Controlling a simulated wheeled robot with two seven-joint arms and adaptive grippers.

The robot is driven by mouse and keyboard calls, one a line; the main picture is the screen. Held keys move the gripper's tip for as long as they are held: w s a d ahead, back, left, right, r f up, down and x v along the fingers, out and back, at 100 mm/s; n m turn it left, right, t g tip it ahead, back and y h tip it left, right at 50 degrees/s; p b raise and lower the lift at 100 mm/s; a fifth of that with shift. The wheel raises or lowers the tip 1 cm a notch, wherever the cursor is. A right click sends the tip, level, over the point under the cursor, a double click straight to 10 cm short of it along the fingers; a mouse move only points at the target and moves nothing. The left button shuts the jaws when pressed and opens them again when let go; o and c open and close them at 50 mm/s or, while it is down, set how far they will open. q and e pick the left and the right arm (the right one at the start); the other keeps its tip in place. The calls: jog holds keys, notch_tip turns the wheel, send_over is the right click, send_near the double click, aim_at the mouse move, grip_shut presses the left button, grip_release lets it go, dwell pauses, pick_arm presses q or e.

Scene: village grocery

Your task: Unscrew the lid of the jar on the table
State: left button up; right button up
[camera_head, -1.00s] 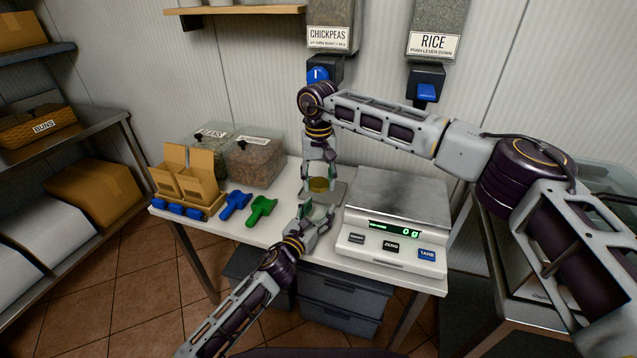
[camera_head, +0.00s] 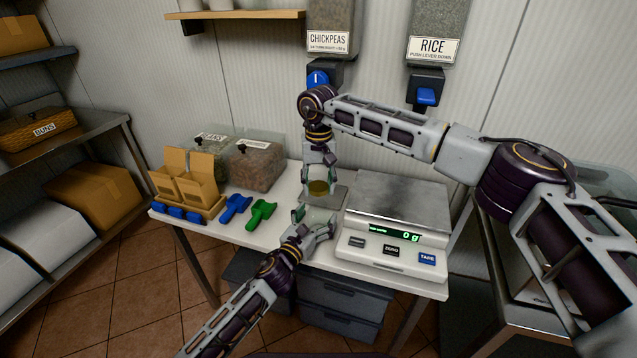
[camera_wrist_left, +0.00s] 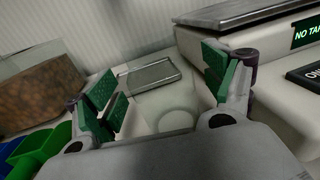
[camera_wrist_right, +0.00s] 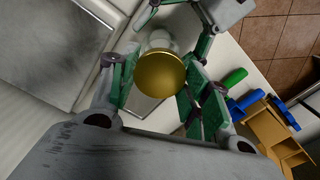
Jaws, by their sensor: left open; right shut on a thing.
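The gold lid (camera_head: 318,187) is between the fingers of my right gripper (camera_head: 319,184), which is shut on it and points down above the table. The lid fills the space between the fingers in the right wrist view (camera_wrist_right: 160,75). The clear glass jar (camera_wrist_left: 175,118) stands on the white table; it is pale and hard to make out. No lid shows on it in the left wrist view. My left gripper (camera_head: 315,219) is open, with its green-padded fingers spread on either side of the jar and apart from it. The jar's rim is not clear.
A scale (camera_head: 385,243) reading 0 g stands close on the right. A flat metal plate (camera_wrist_left: 150,75) lies behind the jar. Green (camera_head: 262,212) and blue (camera_head: 235,207) scoops, a cardboard holder (camera_head: 188,180) and clear bins (camera_head: 254,163) are on the left. Chickpea and rice dispensers hang above.

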pick_arm(q)
jog(key=v, duration=1.1)
dwell(0.3)
jog(key=shift+s+a, duration=0.1)
jog(key=shift+s, duration=0.05)
pick_arm(e)
jog(key=shift+s+f, duration=0.1)
jog(key=shift+s, duration=0.05)
